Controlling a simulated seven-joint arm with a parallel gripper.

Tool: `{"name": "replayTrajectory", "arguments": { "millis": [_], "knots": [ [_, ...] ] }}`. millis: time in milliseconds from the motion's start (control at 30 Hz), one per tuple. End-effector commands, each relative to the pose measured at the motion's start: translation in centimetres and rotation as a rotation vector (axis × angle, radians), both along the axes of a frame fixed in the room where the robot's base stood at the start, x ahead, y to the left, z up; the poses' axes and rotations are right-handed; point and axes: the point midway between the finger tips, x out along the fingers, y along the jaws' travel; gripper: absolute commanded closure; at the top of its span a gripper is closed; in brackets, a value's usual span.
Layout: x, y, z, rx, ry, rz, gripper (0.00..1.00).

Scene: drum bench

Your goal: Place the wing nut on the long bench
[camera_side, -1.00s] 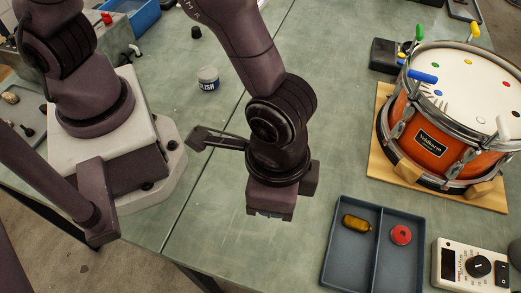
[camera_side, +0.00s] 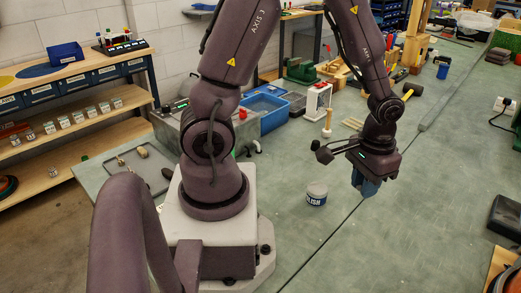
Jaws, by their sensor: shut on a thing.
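My gripper (camera_side: 366,189) hangs at the right of centre, pointing down above the green bench top (camera_side: 430,210), near the dark seam that crosses it. Blue shows at its lower end; I cannot tell whether this is the fingers or a held thing. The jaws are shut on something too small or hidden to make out. I cannot pick out a wing nut anywhere in this view.
A polish tin (camera_side: 317,194) stands left of my gripper. Behind are a mallet (camera_side: 411,90), a wooden-handled tool (camera_side: 327,123) and blue bins (camera_side: 262,108). A wooden shelf bench (camera_side: 85,80) stands at the far left. A dark case (camera_side: 505,220) lies at the right edge. The bench front is clear.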

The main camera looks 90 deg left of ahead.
Motion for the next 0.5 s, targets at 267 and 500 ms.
{"name": "replayTrajectory", "arguments": {
  "millis": [267,500],
  "knots": [
    [-6.3,10.6,-0.2,-0.003,0.003,0.358,1.00],
    [-11.9,14.2,-0.5,-0.009,0.006,0.525,1.00]
  ]
}}
